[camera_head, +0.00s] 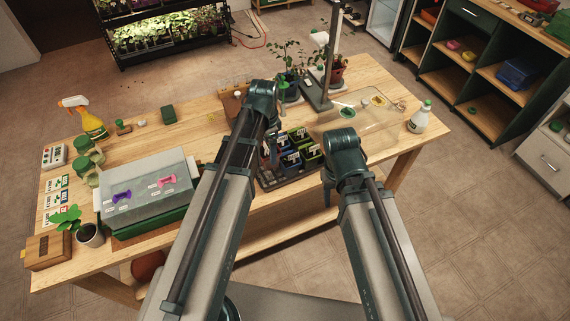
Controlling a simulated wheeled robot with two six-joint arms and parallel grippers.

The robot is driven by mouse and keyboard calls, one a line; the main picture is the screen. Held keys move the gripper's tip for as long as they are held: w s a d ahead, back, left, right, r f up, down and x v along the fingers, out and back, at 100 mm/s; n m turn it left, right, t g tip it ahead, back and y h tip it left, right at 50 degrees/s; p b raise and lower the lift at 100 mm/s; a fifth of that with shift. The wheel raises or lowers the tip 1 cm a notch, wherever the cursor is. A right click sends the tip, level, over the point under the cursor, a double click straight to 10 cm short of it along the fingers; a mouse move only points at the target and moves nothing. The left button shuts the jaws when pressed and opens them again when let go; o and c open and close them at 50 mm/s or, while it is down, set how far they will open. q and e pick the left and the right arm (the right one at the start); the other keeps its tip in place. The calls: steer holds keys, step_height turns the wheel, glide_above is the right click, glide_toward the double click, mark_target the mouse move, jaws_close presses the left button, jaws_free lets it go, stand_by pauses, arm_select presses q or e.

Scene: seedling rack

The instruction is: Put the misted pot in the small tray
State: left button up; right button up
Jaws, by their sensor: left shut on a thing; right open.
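A dark tray (271,184) on the wooden table holds several small pots (303,139) with white labels, some blue and some green. I cannot tell which pot is misted. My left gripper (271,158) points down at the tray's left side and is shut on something. What it holds is mostly hidden by the arm and too small to make out. My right gripper (327,199) hangs open and empty just right of the tray, near the table's front edge.
A lidded propagator box (150,190), a potted seedling (90,235) and a yellow spray bottle (91,122) stand at the left. Potted plants (288,82) and a post (328,55) stand behind. A clear mat (375,122) and white bottle (420,118) are at the right.

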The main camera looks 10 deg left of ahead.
arm_select(q)
steer(key=shift+w+a, duration=0.25)
step_height(320, 180, down, 10)
steer(key=b, duration=1)
steer(key=shift+f, duration=0.15)
steer(key=o, duration=1.4)
steer(key=shift+c, duration=0.2)
